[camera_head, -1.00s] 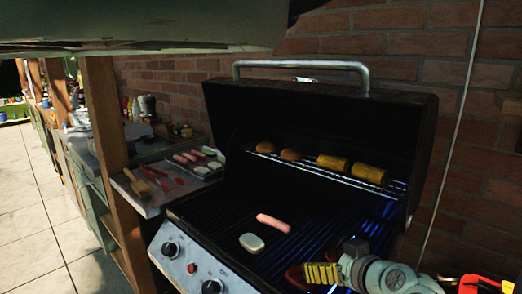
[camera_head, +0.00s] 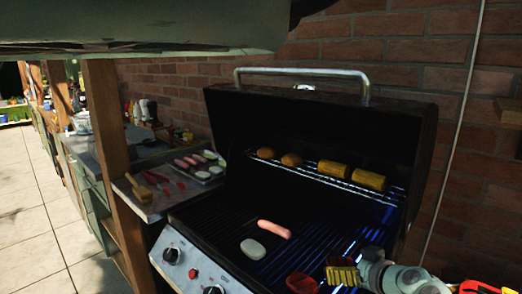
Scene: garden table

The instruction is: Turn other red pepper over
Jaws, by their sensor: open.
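A red pepper piece (camera_head: 302,284) lies on the grill grate at the bottom edge of the view, partly cut off. My gripper (camera_head: 342,273), with yellow ridged finger pads, is at the lower right, just right of this pepper. It is open, and a small gap seems to separate it from the pepper. A second red pepper is not clearly seen; the gripper and the frame edge hide that part of the grate.
A pink sausage (camera_head: 274,229) and a pale round slice (camera_head: 253,249) lie on the grate. Corn (camera_head: 351,174) and buns (camera_head: 279,157) sit on the upper rack. The raised lid (camera_head: 320,115) stands behind. A side shelf (camera_head: 150,207) holds a food tray and utensils.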

